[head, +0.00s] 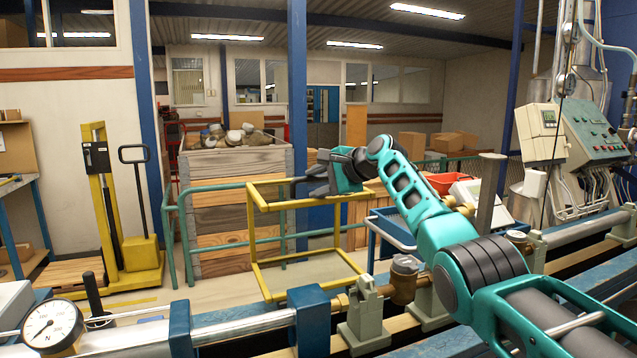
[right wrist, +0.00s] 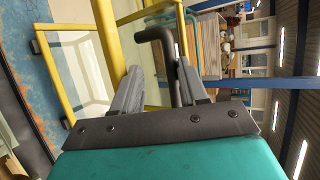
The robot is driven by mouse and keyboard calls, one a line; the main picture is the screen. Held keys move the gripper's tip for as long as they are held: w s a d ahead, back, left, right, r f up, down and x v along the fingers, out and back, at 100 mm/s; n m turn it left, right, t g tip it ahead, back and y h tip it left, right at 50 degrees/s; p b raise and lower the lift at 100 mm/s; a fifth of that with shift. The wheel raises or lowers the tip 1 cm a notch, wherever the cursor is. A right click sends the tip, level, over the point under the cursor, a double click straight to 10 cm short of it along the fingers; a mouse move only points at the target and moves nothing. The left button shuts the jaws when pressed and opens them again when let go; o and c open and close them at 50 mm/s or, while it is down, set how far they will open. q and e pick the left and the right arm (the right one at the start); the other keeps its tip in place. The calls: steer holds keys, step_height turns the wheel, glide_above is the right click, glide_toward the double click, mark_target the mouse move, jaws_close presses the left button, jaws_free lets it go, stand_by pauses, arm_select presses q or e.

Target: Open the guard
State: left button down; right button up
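The guard is a yellow tubular frame (head: 256,237) with what looks like clear panels, standing behind the bench's pipe line. It also shows in the right wrist view (right wrist: 108,38). A dark bent handle (right wrist: 158,36) is on it. My right gripper (head: 318,180) is at the frame's top bar in the head view. In the right wrist view the gripper (right wrist: 157,72) has its two grey fingers apart, with the handle's dark bar between them, nearer the right finger. Whether a finger touches the bar I cannot tell. My left gripper is out of view.
A dial gauge (head: 52,326) and a pipe with blue clamps (head: 308,318) lie along the front. A brass fitting (head: 404,278) sits below my right arm. A green railing (head: 185,240), a wooden crate (head: 222,208) and a yellow lift truck (head: 140,254) stand behind.

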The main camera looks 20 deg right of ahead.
steer(key=shift+s+d+r, duration=0.1)
steer(key=shift+s+d, duration=0.2)
steer(key=shift+s, duration=0.1)
steer(key=b+v, duration=0.2)
steer(key=v, duration=1)
steer(key=shift+a, duration=0.15)
steer(key=shift+r, duration=0.15)
